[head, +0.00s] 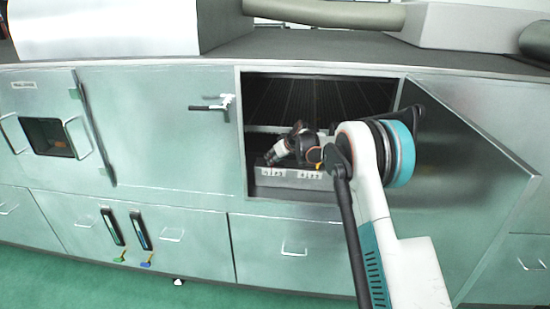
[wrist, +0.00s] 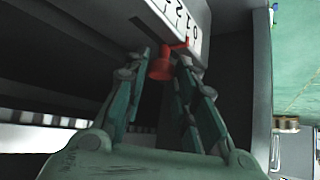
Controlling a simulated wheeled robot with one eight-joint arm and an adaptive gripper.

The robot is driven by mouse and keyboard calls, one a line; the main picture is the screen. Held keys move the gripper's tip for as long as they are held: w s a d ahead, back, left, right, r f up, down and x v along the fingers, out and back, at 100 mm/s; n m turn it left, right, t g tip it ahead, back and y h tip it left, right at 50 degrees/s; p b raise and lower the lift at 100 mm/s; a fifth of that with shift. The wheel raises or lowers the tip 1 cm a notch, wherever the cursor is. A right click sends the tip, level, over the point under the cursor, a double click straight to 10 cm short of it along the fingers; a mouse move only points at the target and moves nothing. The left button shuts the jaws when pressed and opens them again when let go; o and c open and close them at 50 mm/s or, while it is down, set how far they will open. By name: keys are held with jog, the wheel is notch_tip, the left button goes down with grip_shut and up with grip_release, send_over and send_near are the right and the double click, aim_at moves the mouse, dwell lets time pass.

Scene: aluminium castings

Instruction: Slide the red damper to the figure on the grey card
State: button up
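The red damper (wrist: 160,67) shows in the wrist view as a small red knob at a white scale plate (wrist: 176,17) with black figures. My gripper (wrist: 164,58) has its two green fingers drawn in on either side of the knob, with the tips close against it. In the head view my gripper (head: 270,159) is inside the open cabinet, just above pale scale plates (head: 272,172); the red knob cannot be made out there. I cannot pick out the grey card for certain; a small label (head: 25,85) on the left panel is too small to read.
The cabinet door (head: 470,170) stands open on the right, beside my arm. Dark slats (head: 320,100) lie inside the opening. A handle (head: 222,103) sticks out left of it. Two dark slotted fittings (head: 127,229) are on the lower left front. The green floor at the front left is clear.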

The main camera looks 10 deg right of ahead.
jog(key=shift+o, duration=0.6)
jog(key=v, duration=1.2)
